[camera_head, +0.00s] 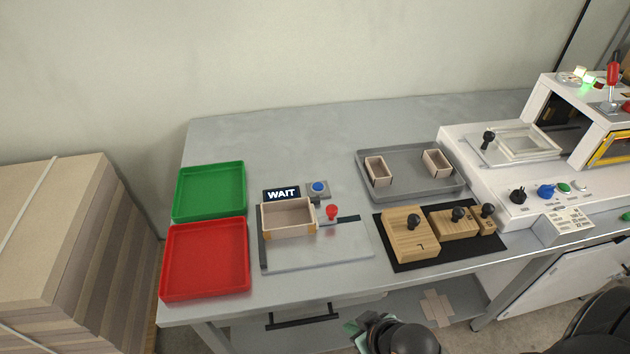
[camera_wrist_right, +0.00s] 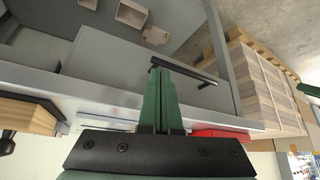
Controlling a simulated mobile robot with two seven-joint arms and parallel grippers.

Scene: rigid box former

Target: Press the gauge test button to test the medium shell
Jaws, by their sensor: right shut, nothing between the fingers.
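An open-topped beige shell (camera_head: 289,216) sits at the left end of the grey gauge plate (camera_head: 320,252). Behind it a small display (camera_head: 281,194) reads "WAIT". Next to the display is a grey box with a blue push button (camera_head: 319,187). A red ball knob (camera_head: 332,211) stands just right of the shell. My right gripper (camera_head: 358,327) is low at the bottom of the head view, below the table's front edge and well away from the button. Its green fingers (camera_wrist_right: 158,88) are shut together and empty in the right wrist view. My left gripper is not in view.
A green tray (camera_head: 242,191) and a red tray (camera_head: 245,258) lie left of the gauge. A grey tray (camera_head: 411,188) holds two smaller shells. Wooden blocks with black knobs lie on a black mat (camera_head: 398,265). A drawer handle (camera_head: 302,316) is under the table edge.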

